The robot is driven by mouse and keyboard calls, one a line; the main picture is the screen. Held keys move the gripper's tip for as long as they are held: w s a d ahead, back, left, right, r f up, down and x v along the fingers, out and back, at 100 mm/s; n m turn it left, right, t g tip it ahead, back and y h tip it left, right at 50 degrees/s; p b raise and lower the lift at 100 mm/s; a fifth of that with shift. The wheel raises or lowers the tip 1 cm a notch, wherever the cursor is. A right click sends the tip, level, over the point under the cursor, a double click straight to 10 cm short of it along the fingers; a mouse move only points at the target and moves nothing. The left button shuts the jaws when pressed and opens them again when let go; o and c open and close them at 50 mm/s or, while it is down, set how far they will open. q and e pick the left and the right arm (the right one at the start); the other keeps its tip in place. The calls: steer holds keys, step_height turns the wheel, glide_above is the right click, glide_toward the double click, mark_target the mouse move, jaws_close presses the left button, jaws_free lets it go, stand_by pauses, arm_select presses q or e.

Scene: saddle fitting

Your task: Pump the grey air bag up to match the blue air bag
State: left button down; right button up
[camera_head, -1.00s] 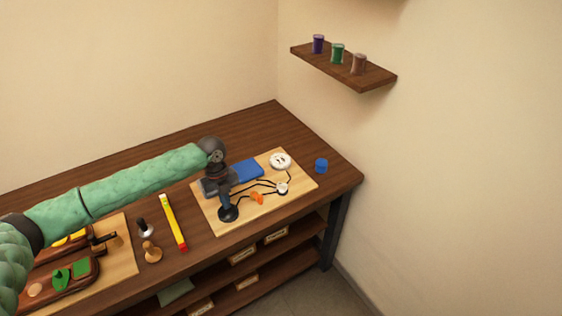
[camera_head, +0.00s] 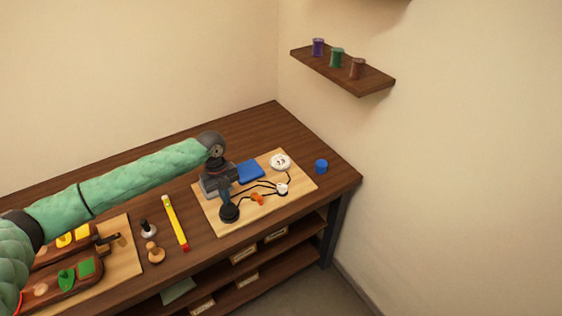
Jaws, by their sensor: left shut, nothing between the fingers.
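The blue air bag (camera_head: 250,171) lies on a light wooden board (camera_head: 238,229). The grey air bag (camera_head: 209,188) lies to its left, partly hidden behind my left gripper. A round black pump bulb (camera_head: 229,213) stands at the board's front left, with black tubes leading off. My left gripper (camera_head: 226,199) points down with its fingers shut and empty, at the top of the bulb; I cannot tell whether it touches. An orange valve piece (camera_head: 257,199), a small white fitting (camera_head: 282,189) and a white round dial (camera_head: 280,162) sit along the tubes. My right gripper is not in view.
A blue cup-like thing (camera_head: 321,167) stands right of the board. A wall shelf (camera_head: 343,76) holds three spools. The table's back is clear.

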arm_select(q)
steer(key=shift+r, duration=0.1)
stand_by(0.3)
steer(key=shift+r+p, duration=1.8)
steer(key=shift+r, duration=0.65)
